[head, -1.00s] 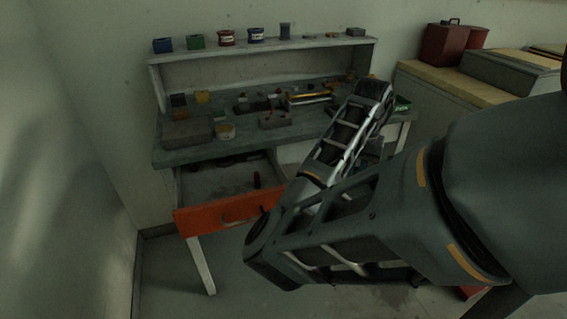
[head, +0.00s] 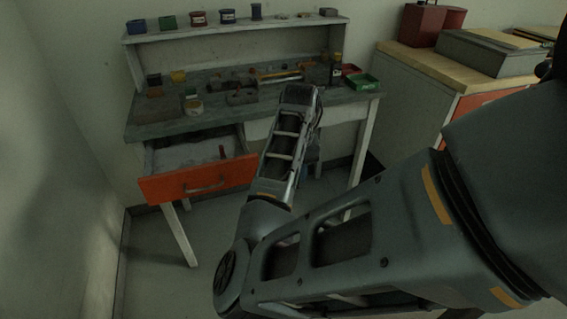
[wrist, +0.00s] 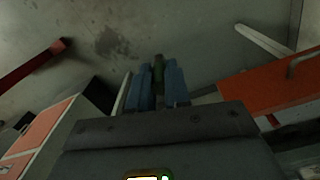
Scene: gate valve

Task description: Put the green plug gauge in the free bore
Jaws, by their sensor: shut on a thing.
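In the wrist view my gripper (wrist: 158,88) has its blue fingers closed around a dark green piece, the green plug gauge (wrist: 158,62), whose end shows between and beyond the fingertips. Grey floor lies behind it. In the head view my arm hides the gripper and the gauge. A grey block (head: 241,97) sits near the front of the workbench (head: 160,129); I cannot make out a free bore in it or elsewhere at this size.
An orange-fronted drawer (head: 170,187) stands open under the bench, with a small dark red item (head: 221,152) inside. A green tray (head: 364,82) is at the bench's right end. A cabinet (head: 410,110) stands to the right. Several tins line the shelf (head: 250,30).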

